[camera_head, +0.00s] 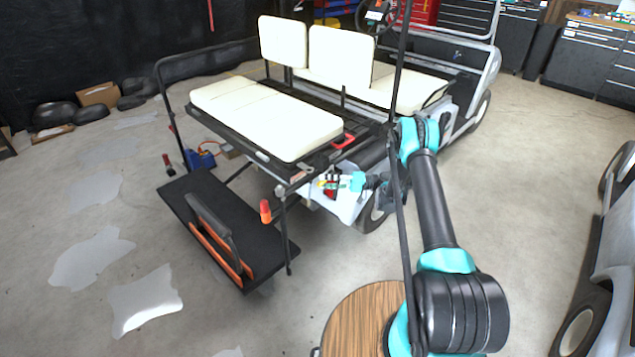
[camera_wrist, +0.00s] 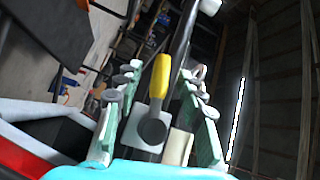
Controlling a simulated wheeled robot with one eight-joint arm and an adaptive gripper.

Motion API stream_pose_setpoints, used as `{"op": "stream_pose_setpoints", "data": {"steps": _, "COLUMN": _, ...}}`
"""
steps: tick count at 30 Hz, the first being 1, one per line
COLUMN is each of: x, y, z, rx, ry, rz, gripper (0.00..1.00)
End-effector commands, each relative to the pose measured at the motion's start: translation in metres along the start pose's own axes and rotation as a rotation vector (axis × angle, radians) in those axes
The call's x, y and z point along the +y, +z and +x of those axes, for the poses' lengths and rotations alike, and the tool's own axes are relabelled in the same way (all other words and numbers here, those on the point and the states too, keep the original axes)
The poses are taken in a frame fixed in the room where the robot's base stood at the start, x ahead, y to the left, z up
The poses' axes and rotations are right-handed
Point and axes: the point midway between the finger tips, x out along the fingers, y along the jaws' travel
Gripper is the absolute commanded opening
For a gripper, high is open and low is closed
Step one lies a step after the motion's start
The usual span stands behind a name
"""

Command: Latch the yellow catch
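The yellow catch (camera_wrist: 160,76) shows in the wrist view as a yellow lever above a round dark grey pivot on a light plate. It points up and leans slightly right, beside a dark post. My gripper (camera_wrist: 158,72) has its two pale green fingers apart, one on each side of the catch, with gaps visible on both sides. In the head view my gripper (camera_head: 334,183) is at the cart's near right rear corner, below the cream seat (camera_head: 268,117). The catch is too small to make out surely there.
The cart's rear footplate (camera_head: 225,228) juts out at the left, with an orange-tipped lever (camera_head: 265,211) near it. A red handle (camera_head: 343,141) lies at the seat's right edge. A blue box (camera_head: 200,160) stands on the floor behind. Open floor lies to the right.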

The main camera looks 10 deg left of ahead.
Motion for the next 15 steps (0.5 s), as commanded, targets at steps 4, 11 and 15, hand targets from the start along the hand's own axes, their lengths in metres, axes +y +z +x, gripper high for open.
{"op": "stream_pose_setpoints", "data": {"steps": 4, "x": -0.0001, "y": 0.0002, "z": -0.0002, "rx": 0.001, "ry": 0.0, "rz": 0.0, "gripper": 0.39}}
{"op": "stream_pose_setpoints", "data": {"steps": 11, "x": 0.0, "y": 0.0002, "z": -0.0001, "rx": 0.001, "ry": 0.0, "rz": 0.0, "gripper": 0.24}}
{"op": "stream_pose_setpoints", "data": {"steps": 15, "x": 0.0, "y": 0.0002, "z": -0.0001, "rx": 0.001, "ry": 0.0, "rz": 0.0, "gripper": 0.07}}
